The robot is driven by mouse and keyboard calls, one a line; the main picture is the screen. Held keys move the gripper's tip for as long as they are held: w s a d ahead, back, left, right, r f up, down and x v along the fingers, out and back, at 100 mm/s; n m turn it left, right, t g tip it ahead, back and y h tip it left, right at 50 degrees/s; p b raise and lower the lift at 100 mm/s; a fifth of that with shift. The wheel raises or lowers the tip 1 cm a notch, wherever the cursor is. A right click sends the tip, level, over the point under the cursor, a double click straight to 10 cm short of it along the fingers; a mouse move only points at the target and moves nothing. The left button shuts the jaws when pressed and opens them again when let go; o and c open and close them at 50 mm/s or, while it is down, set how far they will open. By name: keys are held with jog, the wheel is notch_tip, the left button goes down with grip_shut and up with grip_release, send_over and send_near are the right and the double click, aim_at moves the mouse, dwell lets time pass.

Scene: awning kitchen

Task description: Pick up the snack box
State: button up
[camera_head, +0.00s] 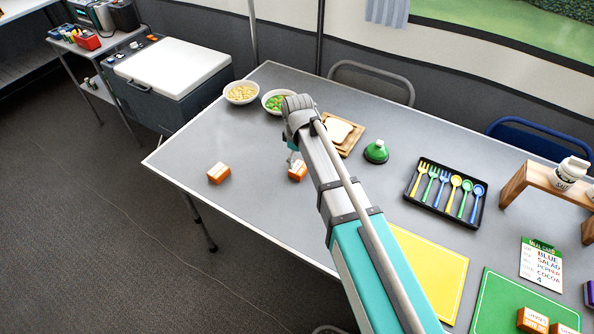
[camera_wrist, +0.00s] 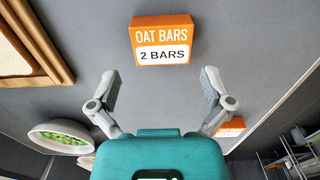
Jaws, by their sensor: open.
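An orange snack box (camera_wrist: 163,39) labelled "OAT BARS, 2 BARS" lies on the grey table, just beyond my fingertips in the wrist view. It shows in the head view (camera_head: 298,172), partly hidden by my arm. My gripper (camera_wrist: 159,84) is open, with its two fingers spread apart and nothing between them. In the head view the gripper is mostly hidden behind my arm. A second orange box (camera_head: 219,173) lies to the left near the table's front edge; it also shows in the wrist view (camera_wrist: 229,126), partly behind the right finger.
A cutlery tray (camera_head: 430,208), yellow mat (camera_head: 433,262) and green mat with orange boxes (camera_head: 535,320) are further right.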

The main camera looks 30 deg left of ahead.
aim_at(297, 166)
jog(key=shift+s+f+b, duration=0.1)
jog(key=shift+f+b, duration=1.85)
jog(key=shift+f, duration=0.3)
jog(key=c, duration=0.9)
jog(key=shift+r, duration=0.15)
